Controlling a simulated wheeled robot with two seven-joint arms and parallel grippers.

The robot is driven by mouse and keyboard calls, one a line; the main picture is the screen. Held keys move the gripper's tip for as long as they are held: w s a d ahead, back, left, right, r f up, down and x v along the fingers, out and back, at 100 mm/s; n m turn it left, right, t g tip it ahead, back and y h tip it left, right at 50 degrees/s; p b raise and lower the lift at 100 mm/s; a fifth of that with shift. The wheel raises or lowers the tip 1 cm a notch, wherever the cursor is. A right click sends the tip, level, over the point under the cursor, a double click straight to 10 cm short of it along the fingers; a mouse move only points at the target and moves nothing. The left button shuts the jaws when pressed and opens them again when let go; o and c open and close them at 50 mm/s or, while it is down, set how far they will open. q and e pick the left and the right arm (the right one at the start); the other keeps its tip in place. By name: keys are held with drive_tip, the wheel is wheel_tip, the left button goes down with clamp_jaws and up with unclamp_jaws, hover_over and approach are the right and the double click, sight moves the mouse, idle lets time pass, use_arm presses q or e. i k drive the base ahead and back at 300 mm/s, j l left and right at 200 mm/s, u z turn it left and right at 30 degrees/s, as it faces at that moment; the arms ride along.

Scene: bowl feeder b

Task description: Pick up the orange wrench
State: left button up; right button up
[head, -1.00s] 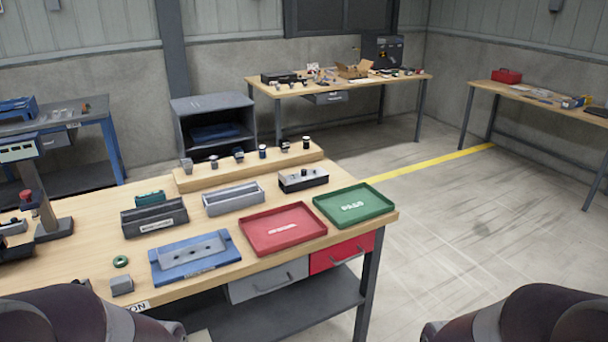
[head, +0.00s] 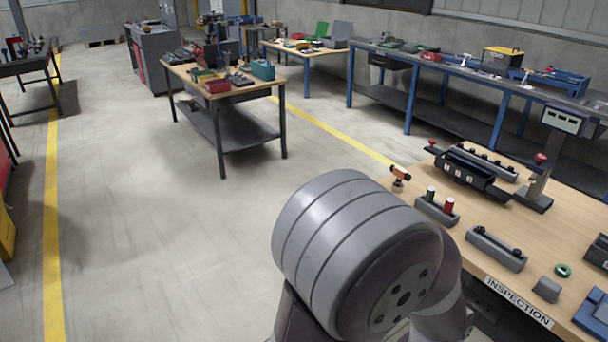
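I cannot make out an orange wrench in the head view. A small orange and black item (head: 400,173) stands on a little base at the left end of the inspection bench (head: 412,189); its shape looks like a short cylinder, not clearly a wrench. Small tools on the far table (head: 203,75) are too small to tell apart. A large grey link of my own arm fills the lower middle and hides part of the bench's left end. Neither of my grippers is in view.
The inspection bench at right holds grey blocks, a black fixture (head: 466,172) and a post with a display (head: 562,121). A blue-legged bench (head: 450,75) runs along the wall. A grey cabinet (head: 160,60) stands far left. The floor (head: 150,230) at left is clear.

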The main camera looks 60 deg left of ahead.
sight(398, 187)
drive_tip(key=i+u, duration=0.1)
drive_tip(key=u, duration=1.85)
drive_tip(key=i+j, duration=0.05)
